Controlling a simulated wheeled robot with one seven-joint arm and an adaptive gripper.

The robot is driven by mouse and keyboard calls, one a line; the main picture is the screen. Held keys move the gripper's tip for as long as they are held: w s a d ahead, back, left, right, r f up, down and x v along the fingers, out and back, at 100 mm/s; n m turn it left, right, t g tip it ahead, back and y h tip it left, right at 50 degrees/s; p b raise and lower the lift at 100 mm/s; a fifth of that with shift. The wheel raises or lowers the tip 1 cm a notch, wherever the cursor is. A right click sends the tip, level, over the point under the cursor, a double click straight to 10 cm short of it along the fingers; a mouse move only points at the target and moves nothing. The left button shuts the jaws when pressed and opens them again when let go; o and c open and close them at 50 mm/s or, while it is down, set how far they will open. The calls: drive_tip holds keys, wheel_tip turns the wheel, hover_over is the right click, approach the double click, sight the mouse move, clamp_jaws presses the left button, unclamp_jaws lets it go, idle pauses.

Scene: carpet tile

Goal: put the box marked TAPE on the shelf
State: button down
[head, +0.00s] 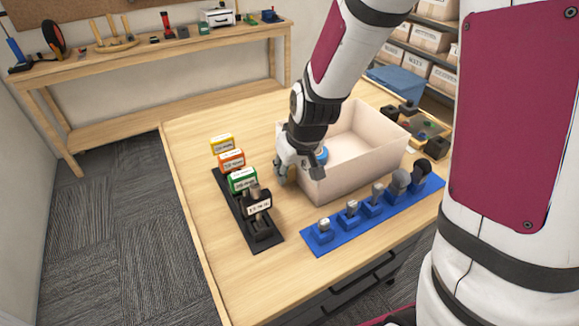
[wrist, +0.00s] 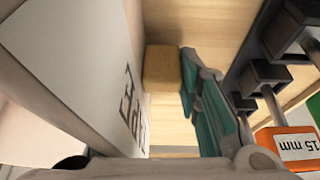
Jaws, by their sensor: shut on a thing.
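A cream open-topped box (head: 360,183) stands on the wooden table. In the wrist view its wall carries a white label (wrist: 75,60) with dark letters, seen at a steep angle; I cannot read the whole word. My gripper (head: 298,167) is at the box's left wall and shut on it. One teal-padded finger (wrist: 208,110) shows outside the wall; the other is hidden by the box. The shelf (head: 436,21) is at the upper right, with several labelled cartons on it, partly hidden by my arm.
A black rack (head: 262,238) with coloured labelled blocks stands left of the box. A blue holder (head: 330,238) with several grey-headed pieces lies in front. A tan block (wrist: 163,68) shows near the box.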

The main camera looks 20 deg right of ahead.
drive_tip(key=c, duration=1.2)
unclamp_jaws()
